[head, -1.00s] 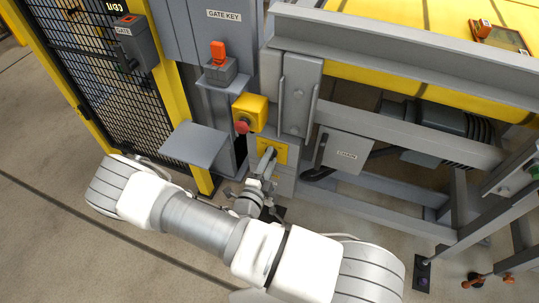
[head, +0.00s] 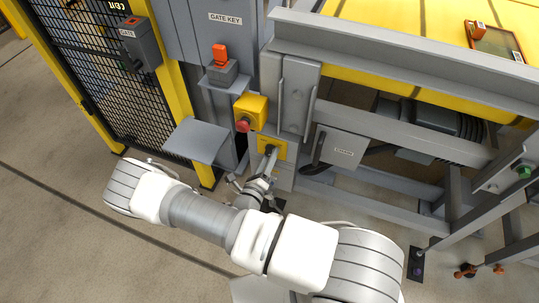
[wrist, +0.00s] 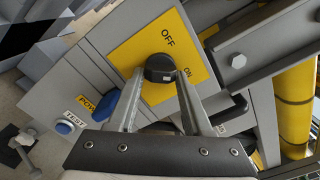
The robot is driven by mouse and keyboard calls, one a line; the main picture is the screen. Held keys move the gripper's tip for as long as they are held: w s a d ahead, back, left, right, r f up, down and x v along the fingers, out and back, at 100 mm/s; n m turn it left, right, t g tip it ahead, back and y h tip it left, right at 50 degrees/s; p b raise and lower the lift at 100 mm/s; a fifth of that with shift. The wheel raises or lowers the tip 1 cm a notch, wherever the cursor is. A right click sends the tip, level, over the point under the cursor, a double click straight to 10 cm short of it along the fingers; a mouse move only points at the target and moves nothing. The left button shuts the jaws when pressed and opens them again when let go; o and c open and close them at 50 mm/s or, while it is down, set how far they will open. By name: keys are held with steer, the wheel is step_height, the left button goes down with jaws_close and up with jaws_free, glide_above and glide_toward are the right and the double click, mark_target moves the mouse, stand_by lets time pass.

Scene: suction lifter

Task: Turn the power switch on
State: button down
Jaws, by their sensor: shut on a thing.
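The power switch is a black knob (wrist: 160,68) on a yellow plate (wrist: 200,62) marked OFF and ON in the wrist view. OFF is above the knob and ON is to its right and lower. My gripper (wrist: 160,75) is shut on the knob, with one finger on each side. Which mark the knob points to, I cannot tell. In the head view the yellow plate (head: 281,147) sits low on the grey cabinet, and my gripper (head: 269,153) reaches it from below and hides most of the knob.
A yellow box with a red button (head: 243,125) is just above left of the plate. A grey shelf (head: 197,140) juts out at left. A grey box with a dark handle (head: 341,147) is at right. A blue button (wrist: 64,128) shows in the wrist view.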

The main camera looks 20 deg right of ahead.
steer(key=shift+m, duration=0.6)
steer(key=shift+c, duration=1.8)
jaws_free()
steer(key=shift+a, duration=0.1)
steer(key=p+v, duration=0.1)
steer(key=v, duration=1.6)
steer(key=shift+s+p, duration=0.15)
steer(key=shift+p, duration=0.2)
